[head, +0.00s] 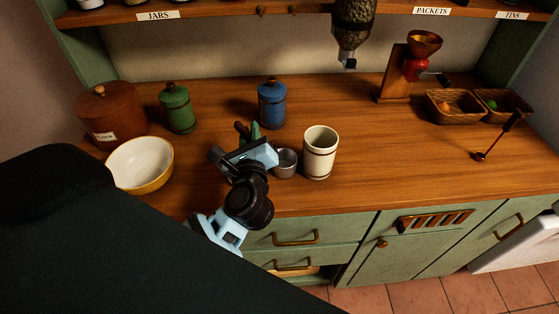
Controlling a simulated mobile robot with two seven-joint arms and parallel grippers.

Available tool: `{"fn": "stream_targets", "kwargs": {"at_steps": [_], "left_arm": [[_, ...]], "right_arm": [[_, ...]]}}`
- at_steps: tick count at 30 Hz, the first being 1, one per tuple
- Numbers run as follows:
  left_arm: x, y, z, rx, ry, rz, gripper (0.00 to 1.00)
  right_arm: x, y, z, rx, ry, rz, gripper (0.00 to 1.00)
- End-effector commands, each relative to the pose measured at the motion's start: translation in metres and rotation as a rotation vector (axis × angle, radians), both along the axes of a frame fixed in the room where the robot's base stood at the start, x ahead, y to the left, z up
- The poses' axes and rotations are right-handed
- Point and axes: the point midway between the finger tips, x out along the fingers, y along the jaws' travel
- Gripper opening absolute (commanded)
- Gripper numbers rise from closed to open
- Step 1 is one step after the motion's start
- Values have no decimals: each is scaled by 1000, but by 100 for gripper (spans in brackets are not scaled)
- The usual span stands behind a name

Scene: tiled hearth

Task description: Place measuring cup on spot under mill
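A small grey metal cup (285,162), which looks like the measuring cup, stands upright on the wooden counter. My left gripper (248,132) is just left of it, low over the counter. The gripper's own body hides part of its fingers, so I cannot tell whether they are open or whether they touch the cup. A mill with a red body (416,69) and a copper-coloured funnel is mounted on a wooden stand at the back right. I cannot make out a marked spot under it. My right gripper is not in view.
A cream mug (320,152) stands right of the cup. Blue (272,105) and green (176,109) jars, a brown crock (109,117) and a yellow bowl (141,164) are nearby. A filled dispenser (353,25) hangs above. Baskets (452,107) sit at right. The counter's middle right is clear.

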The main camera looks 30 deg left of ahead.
Motion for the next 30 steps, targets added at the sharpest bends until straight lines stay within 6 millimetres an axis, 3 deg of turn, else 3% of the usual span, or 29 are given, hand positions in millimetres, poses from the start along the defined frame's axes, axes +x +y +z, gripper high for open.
{"fn": "stream_targets", "kwargs": {"at_steps": [3, 17, 23, 30], "left_arm": [[0, 0, 0, 0, 0, 0, 0], [0, 0, 8, -2, -4, 0, 0], [0, 0, 45, -5, -11, 1, 0], [0, 0, 108, -4, -14, 1, 0]], "right_arm": [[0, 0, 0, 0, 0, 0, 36], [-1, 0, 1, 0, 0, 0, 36], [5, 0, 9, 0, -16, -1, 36], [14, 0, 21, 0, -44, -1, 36]]}}
